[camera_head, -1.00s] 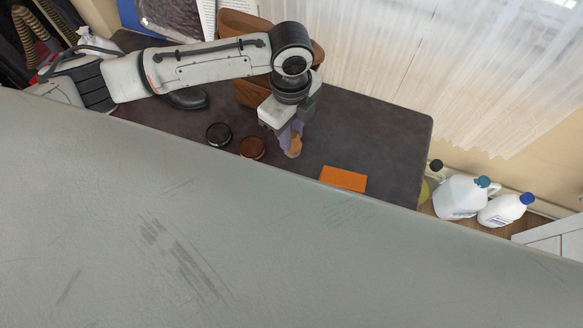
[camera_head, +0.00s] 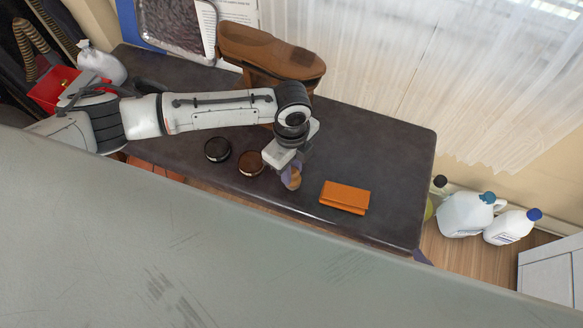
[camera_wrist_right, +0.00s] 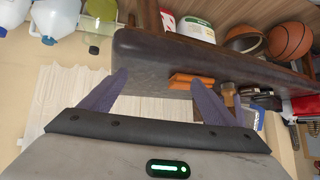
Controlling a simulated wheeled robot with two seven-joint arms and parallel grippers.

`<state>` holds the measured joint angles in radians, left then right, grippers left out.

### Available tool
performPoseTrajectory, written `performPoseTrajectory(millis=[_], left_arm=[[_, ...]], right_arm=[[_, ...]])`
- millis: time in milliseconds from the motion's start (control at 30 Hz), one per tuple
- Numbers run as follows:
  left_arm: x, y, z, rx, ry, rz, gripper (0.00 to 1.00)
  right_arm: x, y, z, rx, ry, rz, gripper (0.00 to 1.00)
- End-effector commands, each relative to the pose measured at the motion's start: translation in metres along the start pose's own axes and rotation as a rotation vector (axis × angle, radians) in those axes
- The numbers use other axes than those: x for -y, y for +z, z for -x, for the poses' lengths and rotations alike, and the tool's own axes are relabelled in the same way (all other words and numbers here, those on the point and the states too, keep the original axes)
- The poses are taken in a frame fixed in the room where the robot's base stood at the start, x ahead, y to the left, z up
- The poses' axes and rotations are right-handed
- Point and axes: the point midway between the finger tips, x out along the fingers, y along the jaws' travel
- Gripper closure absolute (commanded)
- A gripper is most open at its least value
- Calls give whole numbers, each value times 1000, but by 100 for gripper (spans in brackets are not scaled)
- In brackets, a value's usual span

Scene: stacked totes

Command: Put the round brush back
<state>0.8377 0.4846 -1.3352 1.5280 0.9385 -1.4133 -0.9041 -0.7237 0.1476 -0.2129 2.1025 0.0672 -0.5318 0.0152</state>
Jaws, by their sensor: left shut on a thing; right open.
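My left gripper (camera_head: 291,170) reaches in from the left and points down over the dark table (camera_head: 385,160). It is shut on the round brush (camera_head: 294,182), a small brown piece showing below the purplish fingers. The fingers hide much of the brush, and I cannot tell whether it touches the table. The brush is to the right of a brown tin and to the left of an orange case. My right gripper (camera_wrist_right: 160,78) shows in the right wrist view with its two purple fingers spread and nothing between them.
A black tin (camera_head: 217,149) and a brown tin (camera_head: 250,163) stand near the front edge. The orange case (camera_head: 345,197) lies right of them. White bottles (camera_head: 465,215) stand off the table's right side. The table's right part is clear.

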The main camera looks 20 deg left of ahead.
Motion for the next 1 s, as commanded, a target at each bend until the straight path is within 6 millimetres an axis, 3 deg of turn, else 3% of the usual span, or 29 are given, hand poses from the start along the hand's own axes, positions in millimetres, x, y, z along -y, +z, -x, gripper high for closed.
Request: performPoseTrajectory(millis=[67, 100, 200, 567, 667, 1000], left_arm=[[0, 0, -3, 0, 1, 1, 98], [0, 0, -3, 0, 0, 1, 73], [0, 0, -2, 0, 0, 1, 57], [0, 0, 2, 0, -1, 0, 57], [1, 0, 16, -1, -3, 1, 57], [1, 0, 89, -2, -4, 0, 57]], right_arm=[[0, 1, 0, 1, 0, -2, 18], [1, 1, 0, 2, 0, -4, 18], [1, 2, -1, 3, 0, -7, 18], [1, 2, -1, 6, 0, -8, 18], [2, 0, 3, 9, 1, -5, 18], [-1, -5, 9, 32, 8, 22, 18]])
